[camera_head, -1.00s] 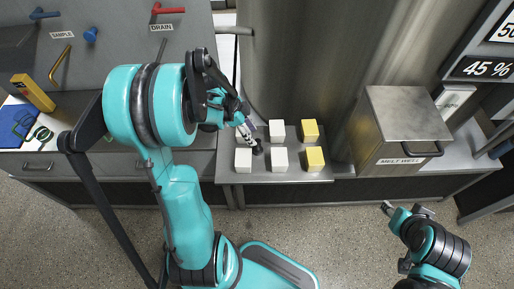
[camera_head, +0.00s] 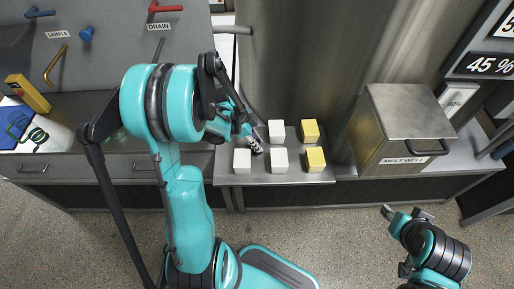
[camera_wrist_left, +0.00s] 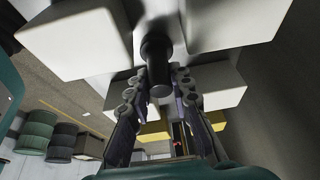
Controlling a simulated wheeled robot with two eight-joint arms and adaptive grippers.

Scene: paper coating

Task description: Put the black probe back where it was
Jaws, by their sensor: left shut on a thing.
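The black probe (camera_wrist_left: 157,62) is a dark cylinder between the fingertips of my left gripper (camera_wrist_left: 160,88) in the left wrist view. The gripper is shut on it. In the head view my left gripper (camera_head: 254,147) is low over the left part of the metal shelf, among the white blocks; my arm and fingers mostly hide the probe there. I cannot tell whether the probe touches the shelf. My right gripper (camera_head: 407,212) is open and empty over the floor at the right.
Several white blocks (camera_head: 279,160) and two yellow blocks (camera_head: 315,159) stand on the metal shelf (camera_head: 262,177) close to my left gripper. A steel box labelled MELT WELL (camera_head: 403,120) stands to the right.

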